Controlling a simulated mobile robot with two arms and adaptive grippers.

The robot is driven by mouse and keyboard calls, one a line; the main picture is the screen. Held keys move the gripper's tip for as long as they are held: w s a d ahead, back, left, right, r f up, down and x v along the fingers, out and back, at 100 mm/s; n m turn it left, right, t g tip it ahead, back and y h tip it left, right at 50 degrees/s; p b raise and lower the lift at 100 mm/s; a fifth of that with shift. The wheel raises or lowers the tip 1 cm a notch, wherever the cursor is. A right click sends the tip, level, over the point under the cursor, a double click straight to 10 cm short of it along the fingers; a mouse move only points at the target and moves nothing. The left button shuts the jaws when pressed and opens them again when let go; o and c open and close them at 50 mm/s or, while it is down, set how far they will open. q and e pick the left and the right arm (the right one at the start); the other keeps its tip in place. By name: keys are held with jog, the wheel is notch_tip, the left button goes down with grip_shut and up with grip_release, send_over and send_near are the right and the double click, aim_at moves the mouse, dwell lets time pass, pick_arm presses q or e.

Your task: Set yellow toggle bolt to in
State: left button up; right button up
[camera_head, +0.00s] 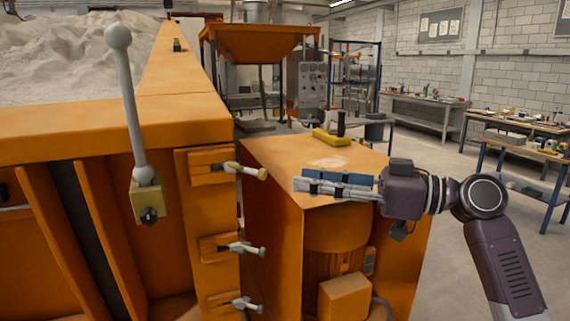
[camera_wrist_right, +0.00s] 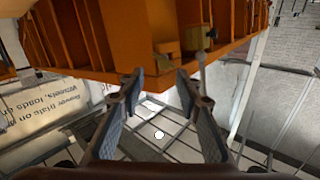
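The yellow toggle bolt (camera_head: 240,170) is the top one of three toggle bolts on the orange frame's corner post in the head view. Its pale yellow handle points right, out from its bracket. My right gripper (camera_head: 298,186) is to the right of it, apart from it, over the orange cabinet. The right wrist view shows the fingers of the right gripper (camera_wrist_right: 158,84) spread with nothing between them. My left gripper is not seen.
Two paler toggle bolts, a middle one (camera_head: 240,247) and a lower one (camera_head: 243,304), sit below. A ball-topped lever (camera_head: 128,100) stands left. The orange cabinet (camera_head: 270,155) carries a yellow object (camera_head: 331,138). Open floor lies to the right.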

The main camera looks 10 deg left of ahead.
aim_at(266, 174)
jog(key=a+p, duration=0.1)
jog(key=a, duration=0.1)
jog(key=a+p, duration=0.1)
jog(key=a, duration=0.1)
jog(key=a+p, duration=0.1)
jog(key=a, duration=0.2)
jog(key=shift+a+r, duration=0.1)
jog(key=shift+r, duration=0.2)
jog(key=shift+w+a+f, duration=0.1)
jog(key=shift+a, duration=0.3)
jog(key=shift+c, duration=0.3)
grip_shut()
